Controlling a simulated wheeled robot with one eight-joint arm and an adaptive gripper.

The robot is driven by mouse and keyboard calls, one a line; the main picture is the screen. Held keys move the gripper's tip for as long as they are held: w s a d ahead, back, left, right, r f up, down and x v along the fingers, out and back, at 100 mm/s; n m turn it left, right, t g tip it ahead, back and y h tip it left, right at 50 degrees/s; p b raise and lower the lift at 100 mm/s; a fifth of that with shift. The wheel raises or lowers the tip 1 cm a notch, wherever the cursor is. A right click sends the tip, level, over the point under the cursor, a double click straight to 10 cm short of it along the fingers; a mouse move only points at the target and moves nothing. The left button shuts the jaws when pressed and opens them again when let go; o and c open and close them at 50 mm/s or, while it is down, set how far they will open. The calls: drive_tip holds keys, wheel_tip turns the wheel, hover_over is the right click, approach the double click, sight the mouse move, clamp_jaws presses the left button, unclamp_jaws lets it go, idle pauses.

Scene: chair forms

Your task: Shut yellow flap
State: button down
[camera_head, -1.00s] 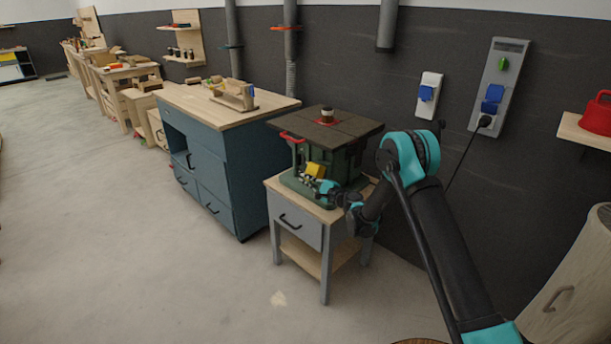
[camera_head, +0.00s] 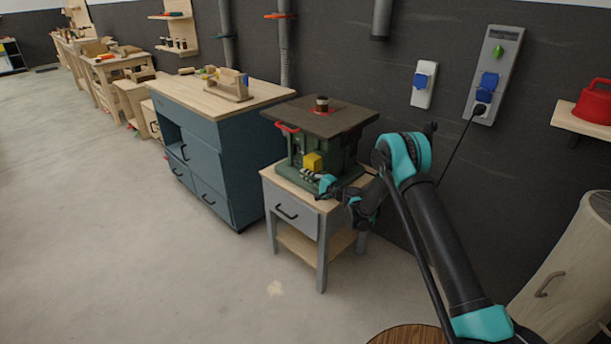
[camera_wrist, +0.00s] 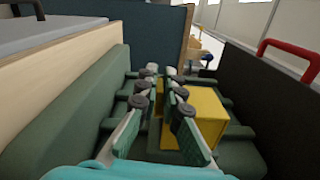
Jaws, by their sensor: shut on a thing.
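The yellow flap (camera_head: 313,162) is on the front of the green machine (camera_head: 338,153), which stands on a small grey and wood cabinet. In the head view it looks boxy and roughly level. My gripper (camera_head: 312,177) is right at it, low on the machine's front. In the wrist view my gripper (camera_wrist: 163,84) has its fingers close together, with a strip of yellow between them and the larger face of the yellow flap (camera_wrist: 208,116) beside the right finger. It is shut on the flap. The fingers hide part of it.
The machine's dark top (camera_head: 325,117) overhangs the flap, with a red handle (camera_head: 287,127) at its left. The small cabinet (camera_head: 290,211) is below. A blue workbench (camera_head: 213,160) stands left. A round wooden top (camera_head: 410,335) is near the front. Open floor lies left.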

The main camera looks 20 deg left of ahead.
drive_tip(key=shift+d+f, duration=0.1)
drive_tip(key=c, duration=1.7)
unclamp_jaws()
drive_tip(key=v, duration=1.2)
